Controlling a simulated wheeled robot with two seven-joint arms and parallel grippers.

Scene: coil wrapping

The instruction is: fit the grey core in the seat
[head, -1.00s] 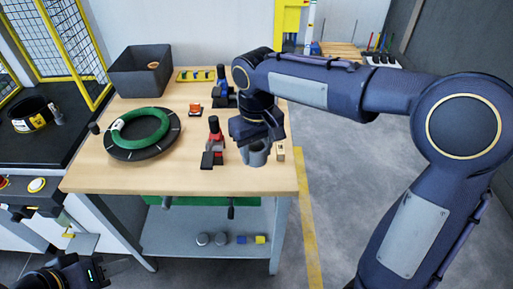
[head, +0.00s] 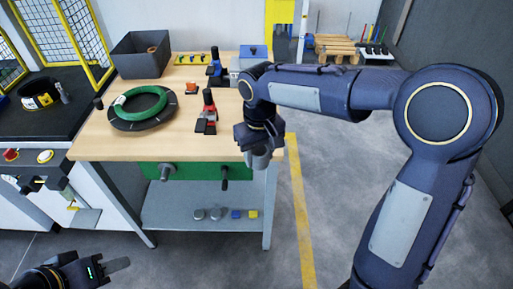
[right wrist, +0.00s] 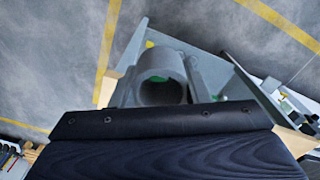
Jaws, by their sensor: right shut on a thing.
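The grey core (head: 262,161) is a short hollow cylinder. My right gripper (head: 259,147) is shut on it, near the table's front right corner in the head view. In the right wrist view the core (right wrist: 163,80) sits between the fingers with its open bore showing. My left gripper (head: 98,268) is low at the left, away from the table; its opening is unclear. I cannot tell which thing is the seat. A black disc (head: 176,117) with a green ring (head: 158,110) lying on it is on the table's left part.
The wooden table (head: 125,145) also holds a dark bin (head: 142,62), a yellow tray (head: 190,59), a red-handled clamp (head: 209,103) and a blue-handled clamp (head: 217,65).

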